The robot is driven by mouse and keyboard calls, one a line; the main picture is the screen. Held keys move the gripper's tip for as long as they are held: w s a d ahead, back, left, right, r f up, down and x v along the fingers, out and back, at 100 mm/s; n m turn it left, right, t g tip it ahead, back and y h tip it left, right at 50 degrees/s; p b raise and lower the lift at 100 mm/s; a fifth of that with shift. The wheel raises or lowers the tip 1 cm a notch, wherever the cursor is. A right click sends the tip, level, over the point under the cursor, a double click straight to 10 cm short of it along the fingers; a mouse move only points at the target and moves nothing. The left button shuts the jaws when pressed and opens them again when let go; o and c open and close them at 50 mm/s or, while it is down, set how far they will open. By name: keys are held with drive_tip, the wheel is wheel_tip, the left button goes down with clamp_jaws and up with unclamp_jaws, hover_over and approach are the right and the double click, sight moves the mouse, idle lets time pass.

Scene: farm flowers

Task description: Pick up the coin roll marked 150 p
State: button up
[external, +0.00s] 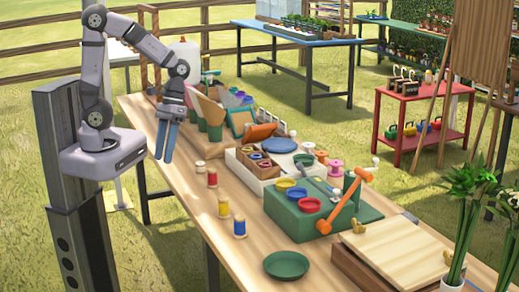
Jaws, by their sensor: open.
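My gripper (164,156) hangs with its blue fingers pointing down over the left edge of the wooden table (180,190); it is open, with nothing seen between the fingers. Three small upright rolls or spools stand in a loose row near the table's left edge: one with red (212,178), one with red and yellow (223,207), and one with blue and yellow (239,229). They stand apart from my gripper, to its right and nearer the camera. No marking is readable at this size, so I cannot tell which object is the coin roll marked 150 p.
A green box (345,215) with coloured round cups and an orange lever stands mid-table. A white divided box (262,180) stands behind it. A green dish (286,265) and a wooden board (395,250) lie nearer the camera. The table around the small rolls is clear.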

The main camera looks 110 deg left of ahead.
drive_tip(key=s+a+r+n+t+b, duration=0.1)
drive_tip(key=s+a+n+t, duration=0.2)
drive_tip(key=a+n+t, duration=0.65)
drive_tip(key=s+a+r+n+t+b, duration=0.15)
drive_tip(key=a+n+t, duration=0.25)
drive_tip(key=a+n, duration=0.95)
approach(199, 163)
drive_tip(key=w, duration=0.1)
drive_tip(key=w+d+f, duration=0.1)
drive_tip(key=shift+w+d+f+m+y, duration=0.1)
drive_tip(key=shift+w+f+m+y, duration=0.1)
drive_tip(key=shift+w+m+y, duration=0.15)
drive_tip(key=shift+p+x, duration=0.6)
drive_tip(key=shift+x, duration=0.95)
drive_tip(key=shift+p+x, duration=0.6)
drive_tip(key=shift+x, duration=1.5)
drive_tip(key=shift+r, duration=0.1)
drive_tip(key=shift+c, duration=0.6)
